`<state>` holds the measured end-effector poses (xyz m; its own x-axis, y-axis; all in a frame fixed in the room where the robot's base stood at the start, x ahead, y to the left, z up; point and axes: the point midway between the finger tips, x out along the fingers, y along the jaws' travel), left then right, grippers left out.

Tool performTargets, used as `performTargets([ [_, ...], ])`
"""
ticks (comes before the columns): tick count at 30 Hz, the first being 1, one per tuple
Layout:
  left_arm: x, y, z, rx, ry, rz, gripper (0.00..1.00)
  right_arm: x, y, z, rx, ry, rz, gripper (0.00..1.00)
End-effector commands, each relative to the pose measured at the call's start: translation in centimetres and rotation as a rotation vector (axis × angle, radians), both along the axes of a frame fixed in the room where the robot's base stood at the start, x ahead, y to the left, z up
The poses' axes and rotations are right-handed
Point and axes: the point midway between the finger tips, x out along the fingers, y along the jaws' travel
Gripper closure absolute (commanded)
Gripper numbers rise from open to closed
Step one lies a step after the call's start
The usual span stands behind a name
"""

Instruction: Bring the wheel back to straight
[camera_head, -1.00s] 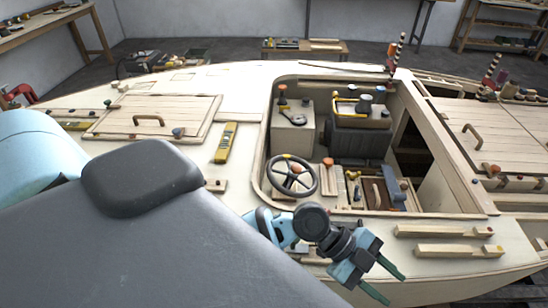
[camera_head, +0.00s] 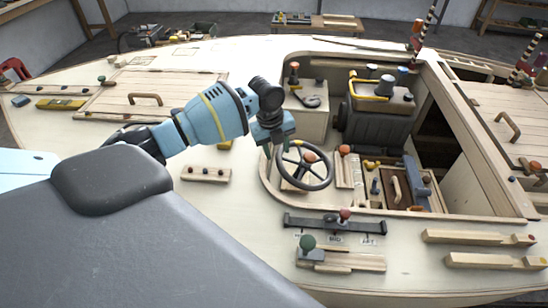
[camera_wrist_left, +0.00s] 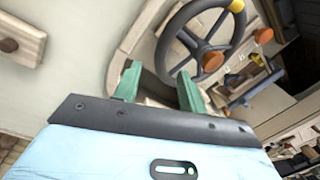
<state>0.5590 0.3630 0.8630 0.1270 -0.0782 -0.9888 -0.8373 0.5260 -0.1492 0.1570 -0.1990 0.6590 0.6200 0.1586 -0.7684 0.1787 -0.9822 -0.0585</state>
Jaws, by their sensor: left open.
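The steering wheel (camera_head: 326,182) is a dark ring with spokes and an orange knob, at the left rear of the cockpit. In the left wrist view the wheel (camera_wrist_left: 172,50) shows a yellow band on its rim, at the upper right. My left gripper (camera_head: 278,150) is at the wheel's upper left edge in the head view. In the left wrist view its green fingers (camera_wrist_left: 160,88) are apart with nothing gripped between them, near the rim's lower side. I cannot tell whether a finger touches the rim. My right gripper is not in view.
A lever with an orange knob (camera_head: 344,150) stands right of the wheel. A dark rail (camera_head: 335,224) with a red knob and a green-knobbed lever (camera_head: 307,242) are in front. A grey engine box (camera_head: 372,122) with a yellow handle stands behind.

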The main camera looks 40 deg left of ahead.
Motion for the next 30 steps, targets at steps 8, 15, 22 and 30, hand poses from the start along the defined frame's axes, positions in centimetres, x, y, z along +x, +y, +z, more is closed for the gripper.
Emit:
performTargets([
  [8,0.1,-0.1,-1.1,-0.002,0.001,0.002,0.59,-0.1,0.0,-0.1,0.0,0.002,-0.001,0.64],
  [15,0.5,-0.5,-4.8,-0.002,0.003,0.002,0.59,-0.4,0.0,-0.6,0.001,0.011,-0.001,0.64],
  [22,0.9,-0.7,-7.2,-0.004,0.0,0.002,0.59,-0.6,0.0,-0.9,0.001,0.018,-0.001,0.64],
  [30,1.0,-0.7,-7.7,-0.003,-0.002,0.001,0.59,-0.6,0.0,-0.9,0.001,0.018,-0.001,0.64],
])
